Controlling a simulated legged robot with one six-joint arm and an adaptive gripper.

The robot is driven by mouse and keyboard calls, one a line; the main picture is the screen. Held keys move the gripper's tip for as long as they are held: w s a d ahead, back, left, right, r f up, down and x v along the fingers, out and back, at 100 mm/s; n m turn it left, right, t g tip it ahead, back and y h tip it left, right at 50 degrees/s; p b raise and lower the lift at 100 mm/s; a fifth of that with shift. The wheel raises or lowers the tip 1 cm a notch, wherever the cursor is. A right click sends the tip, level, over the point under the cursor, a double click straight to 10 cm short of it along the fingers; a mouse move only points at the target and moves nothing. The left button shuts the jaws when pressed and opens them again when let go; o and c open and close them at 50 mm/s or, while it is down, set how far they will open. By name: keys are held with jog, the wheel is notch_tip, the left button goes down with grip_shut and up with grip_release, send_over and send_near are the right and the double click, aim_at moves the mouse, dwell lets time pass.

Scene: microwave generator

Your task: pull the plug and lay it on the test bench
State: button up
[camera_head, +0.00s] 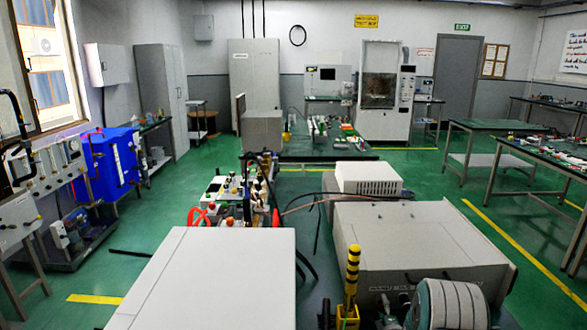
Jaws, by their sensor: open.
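I cannot pick out the plug in this view. Dark cables (312,205) run between the equipment in the middle, but I cannot see a plug on them. No surface is clearly marked as the test bench. A green-topped bench (290,151) with small parts on it stands in the middle distance. Other green-topped tables stand at the right, the nearer one (545,153) bearing small items. My gripper is not in view.
Large pale cabinets stand close in front, one at left (210,280) and one at right (430,248). A yellow-and-black post (352,275) stands between them. A blue machine (112,163) is at left. Green floor (440,185) is clear right of centre.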

grip_shut()
jog(key=shift+s, duration=0.15)
jog(key=shift+s, duration=2.85)
jog(key=shift+d+r, duration=0.1)
